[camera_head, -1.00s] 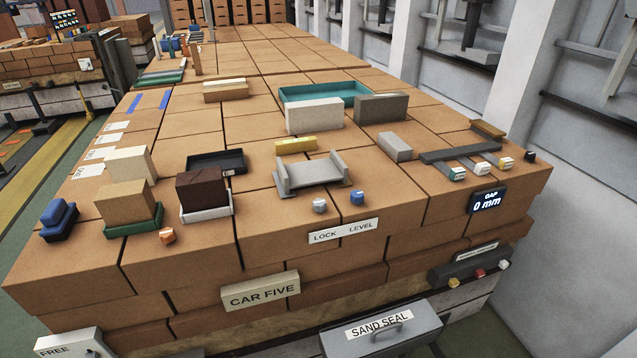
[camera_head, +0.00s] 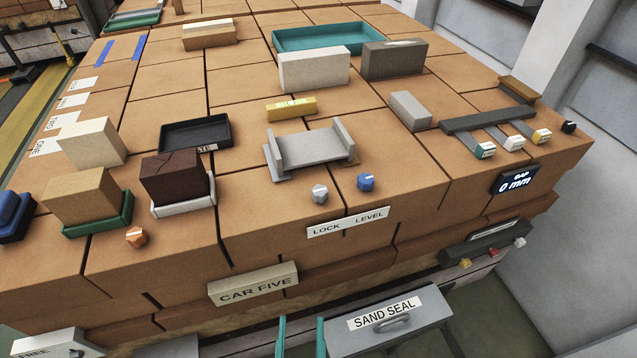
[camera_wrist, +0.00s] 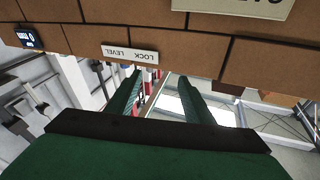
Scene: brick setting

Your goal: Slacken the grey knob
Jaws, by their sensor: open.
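The grey knob (camera_head: 320,194) is a small faceted knob on the front part of the brick top, above the word LOCK on the white label (camera_head: 348,221). A blue knob (camera_head: 366,182) stands to its right, above LEVEL. A grey cradle (camera_head: 310,151) with two upright side plates sits just behind the knobs. My gripper (camera_head: 300,338) shows at the bottom edge as two green fingers, apart and empty, in front of and below the top. In the wrist view my gripper (camera_wrist: 160,84) points at the brick front with the inverted LOCK LEVEL label (camera_wrist: 130,52); neither knob shows there.
An orange knob (camera_head: 137,236) lies left, by a green tray (camera_head: 100,219) with a tan block. A black tray (camera_head: 196,133) and yellow bar (camera_head: 291,109) lie behind. The GAP display (camera_head: 514,180) reads 0 mm. The SAND SEAL box (camera_head: 392,322) juts out below right.

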